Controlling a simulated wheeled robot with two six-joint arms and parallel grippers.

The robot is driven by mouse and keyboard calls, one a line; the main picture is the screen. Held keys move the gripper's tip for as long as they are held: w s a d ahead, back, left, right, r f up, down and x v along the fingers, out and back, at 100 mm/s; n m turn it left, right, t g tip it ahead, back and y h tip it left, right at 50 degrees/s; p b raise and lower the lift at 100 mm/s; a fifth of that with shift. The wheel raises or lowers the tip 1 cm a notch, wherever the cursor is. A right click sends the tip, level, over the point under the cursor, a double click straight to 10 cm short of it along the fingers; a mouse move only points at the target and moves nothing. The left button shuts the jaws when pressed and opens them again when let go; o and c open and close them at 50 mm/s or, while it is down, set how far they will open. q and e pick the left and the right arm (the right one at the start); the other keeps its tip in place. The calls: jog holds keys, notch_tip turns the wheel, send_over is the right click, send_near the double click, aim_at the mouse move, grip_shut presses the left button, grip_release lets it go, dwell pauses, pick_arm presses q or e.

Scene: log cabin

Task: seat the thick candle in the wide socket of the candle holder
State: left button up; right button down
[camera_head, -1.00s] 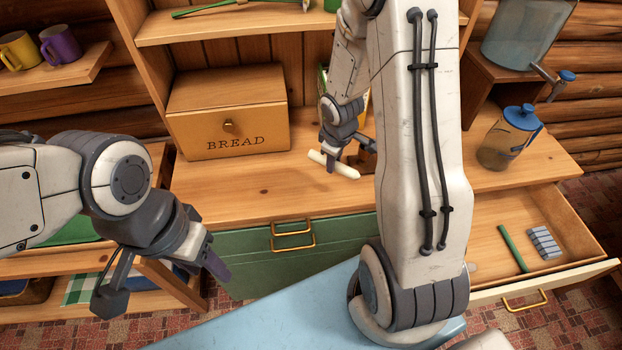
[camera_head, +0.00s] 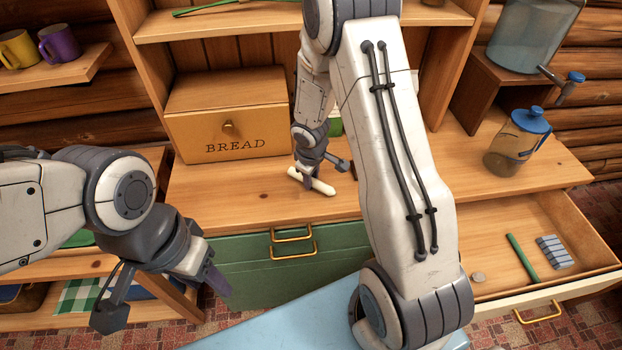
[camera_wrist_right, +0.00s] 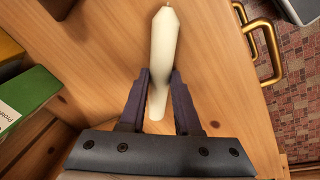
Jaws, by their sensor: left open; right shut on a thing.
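A thick cream-white candle (camera_head: 320,187) is held level, close over the wooden counter, near its front edge. My right gripper (camera_head: 308,176) is shut on it. In the right wrist view, the candle (camera_wrist_right: 164,48) lies between the two purple fingers of the right gripper (camera_wrist_right: 160,80), its tapered wick end pointing away from the palm. My left gripper (camera_head: 212,278) is open and empty, in front of the green drawer at the left. I cannot make out the candle holder in either view; my right arm covers part of the counter.
A bread box (camera_head: 228,125) stands behind on the counter (camera_head: 225,192). A lidded jug (camera_head: 512,142) stands at the right. The open drawer (camera_head: 560,215) holds a green stick (camera_head: 521,257) and a grey ribbed block (camera_head: 555,251). A green box (camera_wrist_right: 28,98) shows at the wrist view's left.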

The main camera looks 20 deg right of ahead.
jog(key=shift+f+b, duration=0.25)
jog(key=shift+b, duration=0.05)
jog(key=c, duration=0.9)
grip_release()
